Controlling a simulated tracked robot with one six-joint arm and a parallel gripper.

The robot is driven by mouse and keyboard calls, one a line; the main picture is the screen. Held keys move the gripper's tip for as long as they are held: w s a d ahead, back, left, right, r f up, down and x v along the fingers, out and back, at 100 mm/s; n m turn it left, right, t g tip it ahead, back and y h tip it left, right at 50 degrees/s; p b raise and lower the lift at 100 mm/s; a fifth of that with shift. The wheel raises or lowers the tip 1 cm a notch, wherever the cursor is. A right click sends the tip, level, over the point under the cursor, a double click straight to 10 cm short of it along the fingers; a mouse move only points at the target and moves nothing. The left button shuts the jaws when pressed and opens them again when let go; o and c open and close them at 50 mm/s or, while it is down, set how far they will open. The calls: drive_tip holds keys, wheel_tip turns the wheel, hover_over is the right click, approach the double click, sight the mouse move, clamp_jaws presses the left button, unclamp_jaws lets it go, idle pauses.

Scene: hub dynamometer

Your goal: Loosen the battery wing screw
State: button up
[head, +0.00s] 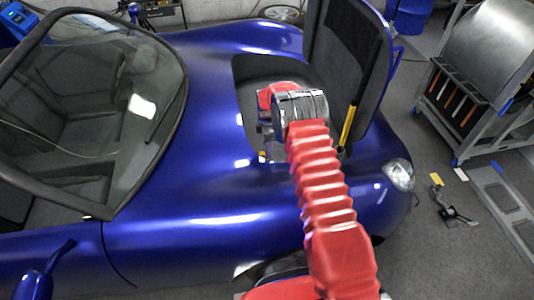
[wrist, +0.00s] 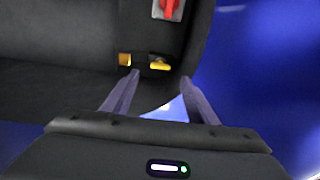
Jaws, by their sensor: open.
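My gripper (wrist: 159,76) is open, with its two fingers apart and nothing between them, in the lower middle of the wrist view. Just beyond the fingertips is a small yellow part (wrist: 159,66) on a dark block, probably the wing screw. A second yellow piece (wrist: 124,59) sits to its left, close to the left fingertip. I cannot tell whether a finger touches either one. In the head view my gripper (head: 264,135) is inside the open front compartment of the blue car (head: 190,195), mostly hidden by my wrist. The battery is not clearly seen.
A red handle (wrist: 167,9) on a pale plate is at the top of the wrist view. The raised hood (head: 350,50) with a yellow strut (head: 347,125) stands right of my arm. The compartment's dark wall (wrist: 200,35) rises close on the right.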

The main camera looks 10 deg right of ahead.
wheel_tip(320, 180, up, 6)
drive_tip(key=shift+r, duration=0.15)
drive_tip(key=shift+m, duration=0.3)
idle(0.4)
